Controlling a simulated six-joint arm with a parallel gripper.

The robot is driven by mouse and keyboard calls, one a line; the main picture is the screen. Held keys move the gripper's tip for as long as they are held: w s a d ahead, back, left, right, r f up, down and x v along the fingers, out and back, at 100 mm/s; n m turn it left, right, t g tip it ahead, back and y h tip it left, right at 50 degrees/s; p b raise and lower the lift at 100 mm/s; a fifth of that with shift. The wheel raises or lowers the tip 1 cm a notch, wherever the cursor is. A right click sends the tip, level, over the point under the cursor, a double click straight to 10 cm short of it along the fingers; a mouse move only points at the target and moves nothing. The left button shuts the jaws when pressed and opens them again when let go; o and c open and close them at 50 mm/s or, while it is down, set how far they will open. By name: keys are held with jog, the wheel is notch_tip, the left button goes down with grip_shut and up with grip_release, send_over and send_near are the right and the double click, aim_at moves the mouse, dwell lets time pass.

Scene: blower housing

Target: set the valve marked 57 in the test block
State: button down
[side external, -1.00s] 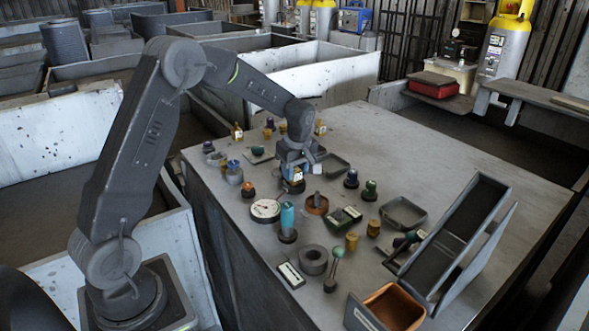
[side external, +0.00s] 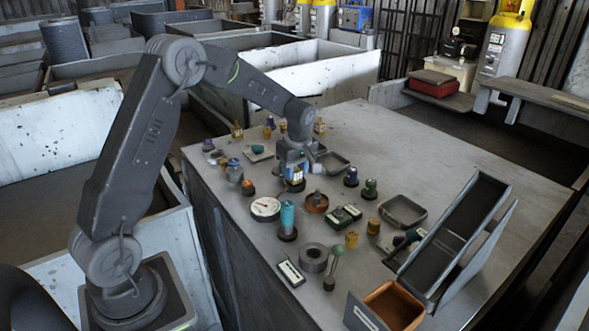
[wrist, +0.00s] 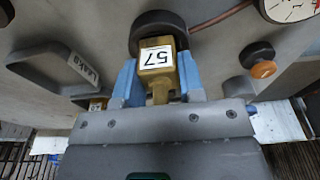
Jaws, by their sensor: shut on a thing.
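The brass valve marked 57 (wrist: 158,62) is between the blue fingers of my gripper (wrist: 157,82) in the wrist view, its white label facing the camera. In the side view my gripper (side external: 295,178) is low over the bench, with the valve's white label (side external: 298,172) just showing. A dark round piece (wrist: 150,22) lies directly beyond the valve's far end. I cannot tell whether the valve touches it or sits in it, nor whether it is the test block.
A dial gauge (side external: 265,208), an orange-topped knob (wrist: 263,69), a copper-coloured ring (side external: 316,203) and a teal cylinder (side external: 287,216) stand close by. A grey tray labelled Leaks (wrist: 52,66) is on the left in the wrist view. The bench's far right is clear.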

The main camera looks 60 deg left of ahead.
jog(key=shift+f, duration=0.4)
jog(key=shift+c, duration=1.2)
grip_release()
jog(key=shift+r, duration=3.75)
